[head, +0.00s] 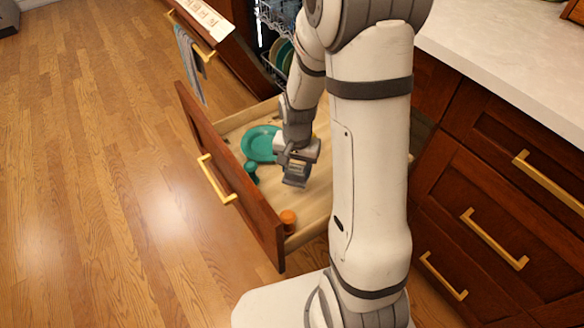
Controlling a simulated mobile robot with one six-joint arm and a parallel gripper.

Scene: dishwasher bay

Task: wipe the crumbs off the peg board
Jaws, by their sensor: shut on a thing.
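The pale wooden board (262,208) lies as the floor of the open drawer; I take it for the peg board. A teal plate (258,143) rests on it towards the far left, with a small teal piece (251,172) just in front of it. An orange peg-like piece (288,220) stands near the front corner. My gripper (298,166) is low over the board, right of the plate, shut on a small grey thing that is mostly hidden by the jaws. Whether it touches the board I cannot tell. Crumbs are too small to make out for certain.
The drawer front (232,180) with its gold handle rises along the left. The open dishwasher (279,55) with plates in its rack is behind. A grey towel (190,62) hangs at its door. A white counter (500,50) is on the right. The wooden floor at left is clear.

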